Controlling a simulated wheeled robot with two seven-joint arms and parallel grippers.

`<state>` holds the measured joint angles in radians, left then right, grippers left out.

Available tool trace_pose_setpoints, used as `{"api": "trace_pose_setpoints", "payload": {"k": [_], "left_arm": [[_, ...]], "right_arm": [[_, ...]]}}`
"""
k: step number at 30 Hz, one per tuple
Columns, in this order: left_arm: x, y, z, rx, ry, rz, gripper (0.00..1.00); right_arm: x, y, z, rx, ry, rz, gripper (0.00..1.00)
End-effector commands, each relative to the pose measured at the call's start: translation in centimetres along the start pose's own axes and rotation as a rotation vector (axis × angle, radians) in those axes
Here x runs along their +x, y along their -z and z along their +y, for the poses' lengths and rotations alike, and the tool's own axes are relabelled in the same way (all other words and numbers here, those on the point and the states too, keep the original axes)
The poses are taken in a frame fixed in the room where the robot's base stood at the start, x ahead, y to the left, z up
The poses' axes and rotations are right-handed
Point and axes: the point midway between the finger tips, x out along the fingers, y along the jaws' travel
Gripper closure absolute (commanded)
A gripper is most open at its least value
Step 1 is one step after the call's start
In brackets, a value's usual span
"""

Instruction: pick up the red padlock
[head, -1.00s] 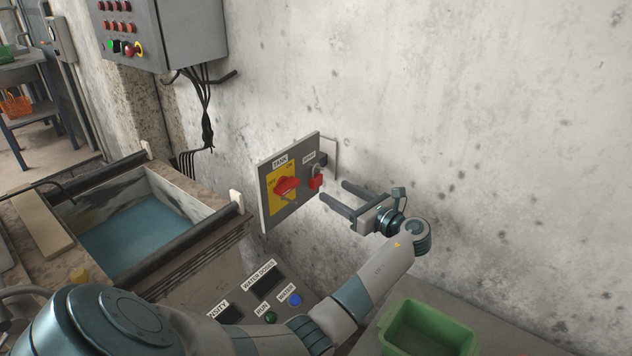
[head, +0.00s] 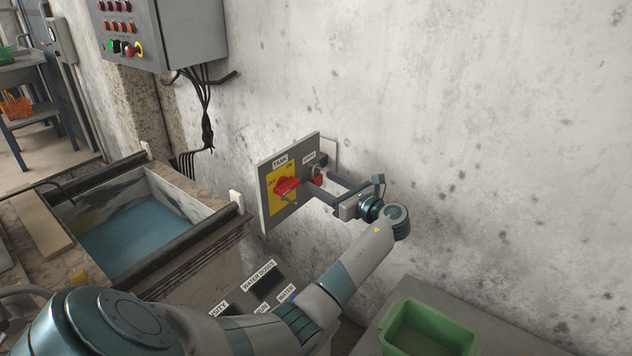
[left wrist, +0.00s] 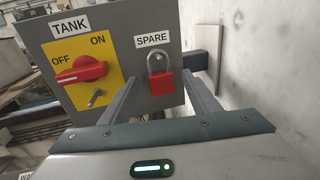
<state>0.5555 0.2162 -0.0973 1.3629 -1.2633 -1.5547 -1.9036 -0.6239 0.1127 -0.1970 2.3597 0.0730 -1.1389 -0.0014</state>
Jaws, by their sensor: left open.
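The red padlock (left wrist: 161,83) hangs by its grey shackle under the SPARE label on the grey switch panel, in the left wrist view. In the head view the padlock (head: 318,179) shows partly, behind a finger of my left gripper. My left gripper (head: 320,185) is open, with one finger on each side of the padlock as seen from the wrist. Its fingertips (left wrist: 158,88) are near the panel; I cannot tell whether they touch the padlock. My right gripper is not in view.
The grey panel (head: 268,212) on the wall carries a red TANK rotary switch (head: 286,186) left of the padlock. A dark block (left wrist: 197,61) sits right of it. A green bin (head: 400,338) stands below right, and a water tank (head: 140,232) is at left.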

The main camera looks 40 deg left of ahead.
Motion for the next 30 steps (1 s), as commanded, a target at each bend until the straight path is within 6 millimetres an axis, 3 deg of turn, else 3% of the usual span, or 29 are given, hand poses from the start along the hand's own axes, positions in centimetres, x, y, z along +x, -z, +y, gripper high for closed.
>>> {"api": "trace_pose_setpoints", "payload": {"k": [4,17,18,24,30], "left_arm": [[0.92,-0.02,0.02,0.0,-0.001,-0.001,0.44],[0.92,-0.03,0.0,0.0,0.0,0.0,0.44],[0.92,-0.04,0.0,-0.001,0.0,0.0,0.46],[0.91,-0.03,0.0,0.0,0.0,0.0,0.91],[0.91,-0.07,-0.01,-0.001,0.0,-0.001,0.91]], "right_arm": [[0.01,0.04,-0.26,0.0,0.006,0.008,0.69],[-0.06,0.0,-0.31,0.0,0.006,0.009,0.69],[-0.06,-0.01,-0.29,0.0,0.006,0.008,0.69],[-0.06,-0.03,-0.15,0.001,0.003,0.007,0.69],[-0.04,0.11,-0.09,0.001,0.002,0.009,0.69]]}}
